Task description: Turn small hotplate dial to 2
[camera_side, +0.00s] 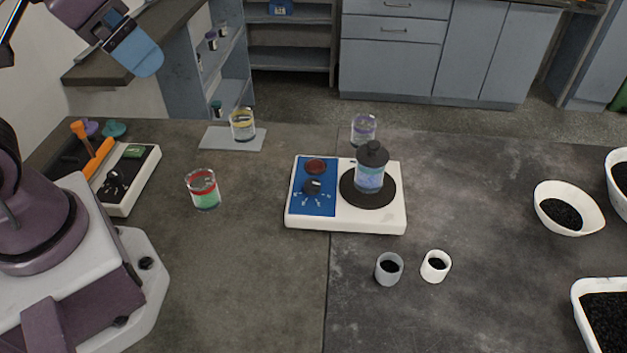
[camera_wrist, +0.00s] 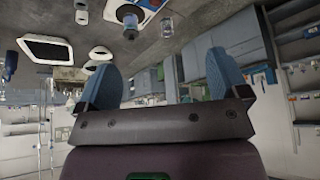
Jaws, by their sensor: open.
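The small white hotplate (camera_side: 298,219) stands near the middle of the bench in the side view. Its blue panel carries a black dial (camera_side: 312,187) with white marks around it; a red knob (camera_side: 315,166) sits behind the dial. Which mark the dial points to is too small to tell. A capped bottle (camera_side: 370,175) of bluish liquid stands on the round black heating plate. My gripper (camera_side: 150,65) is high at the upper left, well away from the dial. In the wrist view its two blue fingers (camera_wrist: 163,75) are wide apart with nothing between them.
A beaker of green liquid (camera_side: 203,190) stands left of the hotplate, and two small cups (camera_side: 389,268) stand in front. A glass beaker (camera_side: 364,128) is behind it. A white box with a knob (camera_side: 146,176) lies at left. White bowls (camera_side: 590,224) are at right.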

